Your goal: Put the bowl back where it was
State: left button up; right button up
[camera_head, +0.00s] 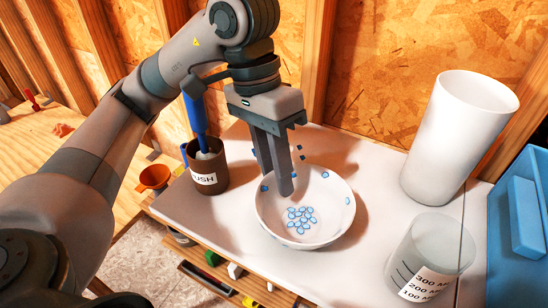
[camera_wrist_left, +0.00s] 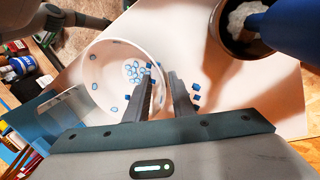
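The bowl (camera_head: 335,228) is white with light blue oval marks inside, upright on the white worktop. It also shows in the left wrist view (camera_wrist_left: 108,98). My left gripper (camera_head: 278,190) points down at the bowl's far left side. In the left wrist view the left gripper (camera_wrist_left: 163,80) has its fingers apart, with the bowl's wall between them: one finger inside, one outside. I see no firm grip on the wall. What seems to be my right gripper (camera_wrist_left: 82,18) shows at the upper left of the left wrist view; its finger opening is unclear.
A brown cup (camera_head: 207,178) with a blue-handled brush stands left. A tall white cylinder (camera_head: 455,135), a clear measuring beaker (camera_head: 428,255) and a blue box (camera_head: 525,220) stand right. The worktop (camera_head: 215,228) is bare at front left.

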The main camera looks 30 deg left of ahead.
pick_arm(q)
jog(key=shift+r, duration=0.2)
jog(key=shift+w+a+r, duration=0.1)
jog(key=shift+r, duration=0.05)
jog(key=b+v, duration=0.3)
jog(key=v, duration=0.8)
jog(key=shift+r, duration=0.25)
dwell(1.5)
